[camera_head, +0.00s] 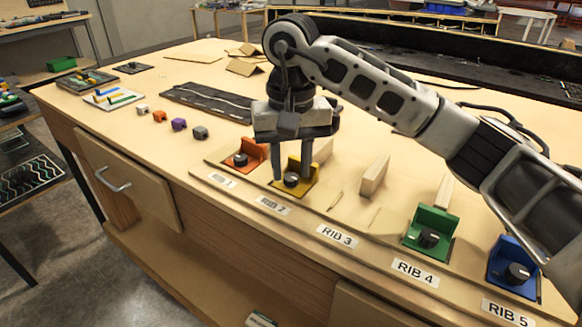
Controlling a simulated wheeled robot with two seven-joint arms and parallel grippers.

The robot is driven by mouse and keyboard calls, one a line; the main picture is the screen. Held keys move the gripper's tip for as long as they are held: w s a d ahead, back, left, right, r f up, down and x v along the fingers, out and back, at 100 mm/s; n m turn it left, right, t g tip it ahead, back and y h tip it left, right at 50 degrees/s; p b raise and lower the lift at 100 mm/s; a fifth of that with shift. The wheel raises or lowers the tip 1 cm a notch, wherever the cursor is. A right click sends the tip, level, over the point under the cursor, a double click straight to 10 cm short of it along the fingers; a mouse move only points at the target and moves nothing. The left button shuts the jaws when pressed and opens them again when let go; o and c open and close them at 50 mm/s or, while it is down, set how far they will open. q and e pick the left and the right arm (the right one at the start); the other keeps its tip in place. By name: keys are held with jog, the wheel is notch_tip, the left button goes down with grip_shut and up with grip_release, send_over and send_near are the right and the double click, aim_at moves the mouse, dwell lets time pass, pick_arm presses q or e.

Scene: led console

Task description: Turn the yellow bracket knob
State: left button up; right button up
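The yellow bracket (311,183) stands on the table behind the RIB 2 label. My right gripper (292,174) points down over the yellow bracket from behind. Its two fingers are spread apart, one on the left and one on the right of the knob. I cannot tell whether the fingers touch the knob or the bracket. My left gripper is not in view.
An orange bracket (256,151) with a knob stands close on the left. A green bracket (437,221) and a blue bracket (517,252) stand to the right, under my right arm. Small coloured cubes (179,124) lie further left.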

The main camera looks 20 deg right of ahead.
jog(key=shift+f, duration=0.5)
grip_shut()
